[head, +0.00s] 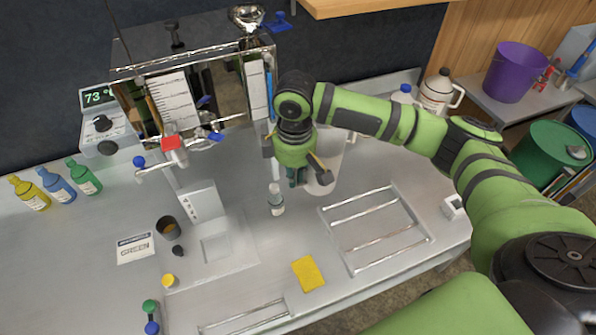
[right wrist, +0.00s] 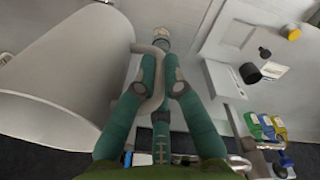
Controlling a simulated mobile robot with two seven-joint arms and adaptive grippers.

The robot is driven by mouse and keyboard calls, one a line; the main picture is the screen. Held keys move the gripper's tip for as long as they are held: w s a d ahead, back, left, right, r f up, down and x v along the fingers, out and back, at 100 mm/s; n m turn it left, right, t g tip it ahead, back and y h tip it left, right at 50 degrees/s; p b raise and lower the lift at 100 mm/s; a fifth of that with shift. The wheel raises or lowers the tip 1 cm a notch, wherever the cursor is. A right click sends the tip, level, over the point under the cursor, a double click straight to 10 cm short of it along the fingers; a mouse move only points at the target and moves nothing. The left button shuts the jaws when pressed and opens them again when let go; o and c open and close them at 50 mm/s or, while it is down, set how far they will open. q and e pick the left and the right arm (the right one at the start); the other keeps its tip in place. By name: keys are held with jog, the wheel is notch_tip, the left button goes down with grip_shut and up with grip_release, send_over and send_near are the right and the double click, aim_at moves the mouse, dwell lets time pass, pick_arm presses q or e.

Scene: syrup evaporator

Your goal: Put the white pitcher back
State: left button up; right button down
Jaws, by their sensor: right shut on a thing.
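The white pitcher (head: 326,172) is above or on the steel bench (head: 300,235), right of the evaporator, partly hidden behind my right arm. My right gripper (head: 297,178) points down at the pitcher's left side. In the right wrist view the pitcher (right wrist: 60,85) fills the left side, and the teal fingers (right wrist: 160,75) are shut on its curved handle (right wrist: 151,95). I cannot tell whether the pitcher's base touches the bench. My left gripper is not in view.
A small bottle (head: 276,199) stands close left of the gripper. A wire rack (head: 378,230) lies at right, with a yellow sponge (head: 308,274) in front. The steel evaporator (head: 200,85) stands behind left. A white jug (head: 438,92) stands at the back right. Bench between bottle and sponge is clear.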

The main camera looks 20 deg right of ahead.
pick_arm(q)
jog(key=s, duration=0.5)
pick_arm(e)
jog(key=w+d+f+n, duration=0.1)
jog(key=f+n, duration=0.1)
jog(key=d+f+n, duration=0.1)
jog(key=f+n, duration=0.1)
jog(key=f, duration=0.1)
jog(key=w+d+f+n, duration=0.1)
jog(key=f+n, duration=0.1)
jog(key=n, duration=0.1)
jog(key=shift+w+d+f, duration=0.3)
jog(key=shift+w+f, duration=0.05)
jog(key=shift+f, duration=0.05)
pick_arm(q)
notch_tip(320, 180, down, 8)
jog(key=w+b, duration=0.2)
jog(key=b, duration=0.5)
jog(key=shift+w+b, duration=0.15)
jog(key=shift+b, duration=0.2)
pick_arm(e)
notch_tip(320, 180, down, 10)
jog(key=d+n, duration=0.2)
jog(key=n, duration=0.1)
jog(key=shift+w+f, duration=0.15)
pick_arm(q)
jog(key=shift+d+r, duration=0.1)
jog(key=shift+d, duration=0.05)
pick_arm(e)
jog(key=shift+d, duration=0.1)
